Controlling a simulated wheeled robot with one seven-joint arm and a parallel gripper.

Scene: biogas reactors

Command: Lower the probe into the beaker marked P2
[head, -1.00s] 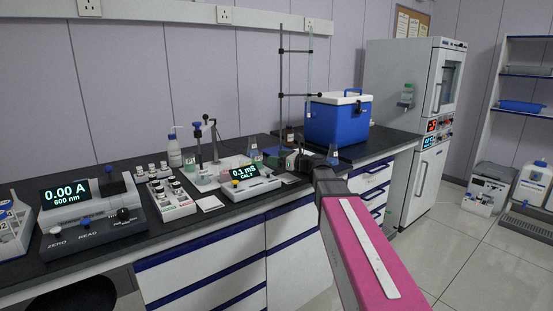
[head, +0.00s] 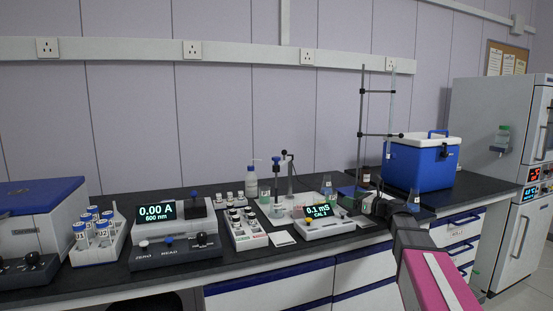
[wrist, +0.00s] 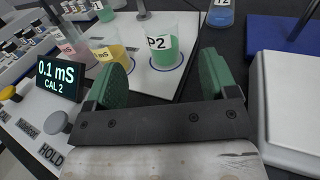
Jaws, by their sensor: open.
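The beaker marked P2 (wrist: 159,50) holds green liquid and stands upright in a ringed spot on a white board (wrist: 186,75) in the wrist view. My gripper (wrist: 162,82) is open and empty, its green fingers spread with the beaker beyond them. In the head view my gripper (head: 367,202) is small, over the bench right of the meter. A probe (head: 277,178) with a blue top appears to hang from a stand (head: 290,175) on the bench. Its tip is too small to make out. The wrist view shows only the stand's lower post (wrist: 143,8).
A meter (wrist: 60,85) reading 0.1 mS CAL 2 stands left of my gripper. Beakers with yellow (wrist: 106,55) and pink liquid (wrist: 68,45) stand left of P2. A flask marked T2 (wrist: 221,14) is beyond right. A blue cooler (head: 420,165) stands at the right.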

